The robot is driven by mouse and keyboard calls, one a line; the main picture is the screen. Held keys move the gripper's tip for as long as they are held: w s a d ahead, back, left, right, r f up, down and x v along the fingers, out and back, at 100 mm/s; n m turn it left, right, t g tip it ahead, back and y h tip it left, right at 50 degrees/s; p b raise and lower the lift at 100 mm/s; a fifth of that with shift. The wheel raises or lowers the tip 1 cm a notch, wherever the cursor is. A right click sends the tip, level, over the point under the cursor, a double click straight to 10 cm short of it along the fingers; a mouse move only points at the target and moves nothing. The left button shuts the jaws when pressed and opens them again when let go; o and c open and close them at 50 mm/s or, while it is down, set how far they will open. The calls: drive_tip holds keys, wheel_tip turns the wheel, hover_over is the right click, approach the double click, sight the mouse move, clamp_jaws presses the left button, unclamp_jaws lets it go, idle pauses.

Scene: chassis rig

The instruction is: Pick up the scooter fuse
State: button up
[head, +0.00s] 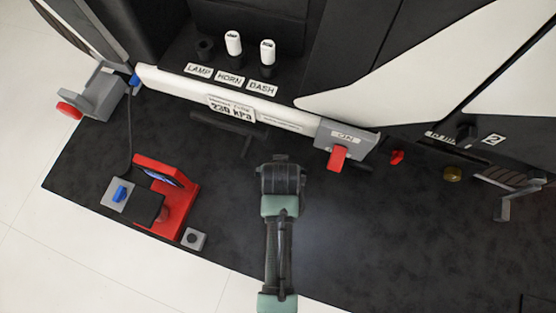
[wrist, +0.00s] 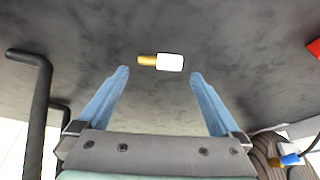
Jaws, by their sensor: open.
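A loose fuse (wrist: 168,62) with a white body and a gold end lies on its side on the dark mat in the wrist view. My gripper (wrist: 160,74) is open, with its two blue fingers on either side of the fuse in the picture, its tips just short of it. I see no contact, and the height between them is hard to tell. In the head view my gripper (head: 281,172) points down over the mat, and the loose fuse is not visible there. Two white fuses stand upright at the HORN (head: 234,43) and DASH (head: 268,52) labels.
The socket at the LAMP label (head: 205,47) looks empty. A red stand (head: 178,205) is at left. A black bent bar (wrist: 40,100) rises at the wrist view's left.

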drive_tip(key=b+x, duration=0.4)
drive_tip(key=shift+w+f, duration=0.1)
drive_tip(key=shift+f, duration=0.15)
drive_tip(key=shift+r, duration=0.1)
drive_tip(key=c, duration=1.1)
drive_tip(key=shift+r, duration=0.1)
